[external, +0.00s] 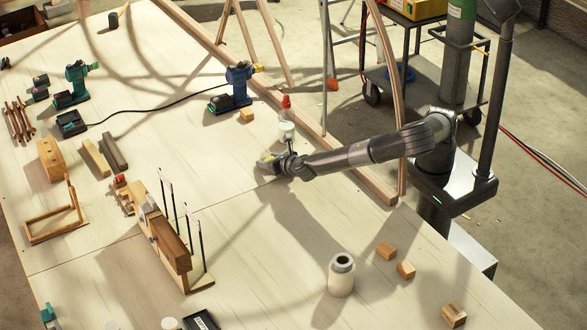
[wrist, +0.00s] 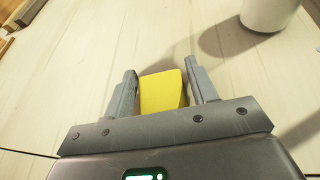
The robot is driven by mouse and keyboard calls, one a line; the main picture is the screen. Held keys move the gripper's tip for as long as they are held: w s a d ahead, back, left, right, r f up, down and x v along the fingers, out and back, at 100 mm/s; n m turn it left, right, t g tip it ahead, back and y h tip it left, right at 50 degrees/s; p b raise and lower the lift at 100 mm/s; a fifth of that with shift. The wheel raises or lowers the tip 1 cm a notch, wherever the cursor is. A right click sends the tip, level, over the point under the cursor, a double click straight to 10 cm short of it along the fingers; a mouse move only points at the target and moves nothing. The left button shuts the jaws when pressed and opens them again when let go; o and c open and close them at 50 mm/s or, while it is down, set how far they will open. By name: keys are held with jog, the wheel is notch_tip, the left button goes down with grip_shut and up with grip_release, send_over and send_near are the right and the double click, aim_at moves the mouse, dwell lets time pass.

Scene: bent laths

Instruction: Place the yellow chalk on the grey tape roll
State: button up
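The yellow chalk (wrist: 162,92) is a yellow block between the two fingers of my gripper (wrist: 163,82) in the wrist view. In the external view my gripper (external: 266,163) is low over the middle of the pale table, and a small bit of yellow shows there. The grey tape roll (external: 343,269) appears as a grey ring with a dark hole, on top of a cream cylinder at the lower right of the table. It is apart from my gripper.
A white bottle (external: 286,131) with a red cap stands close behind my gripper. Small wooden blocks (external: 386,251) lie right of the cream cylinder (external: 341,284). A wooden rack (external: 170,240) with upright rods stands to the left. The table between gripper and cylinder is clear.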

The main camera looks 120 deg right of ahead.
jog(key=c, duration=0.8)
jog(key=shift+r, duration=5.05)
